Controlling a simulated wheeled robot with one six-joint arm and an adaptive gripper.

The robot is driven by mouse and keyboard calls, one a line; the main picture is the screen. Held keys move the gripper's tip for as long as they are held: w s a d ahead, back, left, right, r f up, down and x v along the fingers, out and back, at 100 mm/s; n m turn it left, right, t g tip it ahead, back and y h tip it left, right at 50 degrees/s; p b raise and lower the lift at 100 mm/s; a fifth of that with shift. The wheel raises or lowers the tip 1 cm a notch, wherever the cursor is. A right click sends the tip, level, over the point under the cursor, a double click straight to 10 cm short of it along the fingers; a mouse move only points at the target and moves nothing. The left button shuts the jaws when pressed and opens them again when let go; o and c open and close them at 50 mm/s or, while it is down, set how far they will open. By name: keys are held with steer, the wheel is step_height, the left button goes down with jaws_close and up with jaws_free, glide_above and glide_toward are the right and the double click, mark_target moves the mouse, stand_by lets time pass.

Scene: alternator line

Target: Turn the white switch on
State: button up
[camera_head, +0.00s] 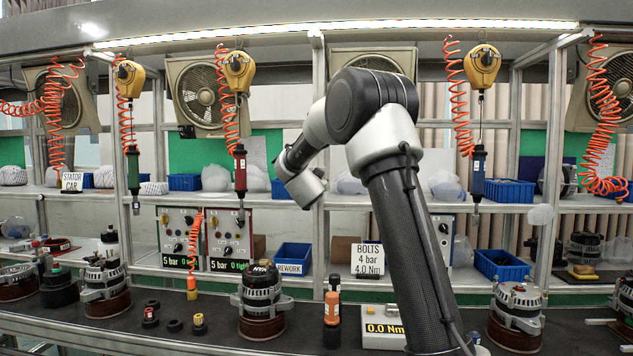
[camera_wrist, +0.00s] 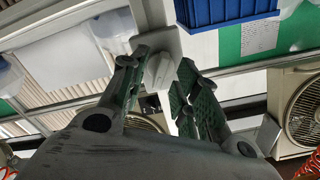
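A white block-like piece, which looks like the white switch (camera_wrist: 160,70), shows in the wrist view between and beyond my fingertips on a pale mount. I cannot tell its on or off position, or whether a finger touches it. My gripper (camera_wrist: 163,60) is open, with its dark green fingers apart on either side of the white piece. In the head view my arm bends over toward the shelf. My fingers and the switch cannot be made out there.
A shelf carries blue bins (camera_head: 502,264) and control boxes (camera_head: 230,240). Hanging screwdrivers (camera_head: 478,172) and orange coiled hoses stand near my arm. Alternators (camera_head: 262,300) line the dark bench. The wrist view shows a blue bin (camera_wrist: 225,12) and a fan (camera_wrist: 298,108).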

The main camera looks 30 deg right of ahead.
steer(key=v, duration=1.1)
steer(key=shift+s, duration=0.15)
steer(key=shift+a, duration=0.15)
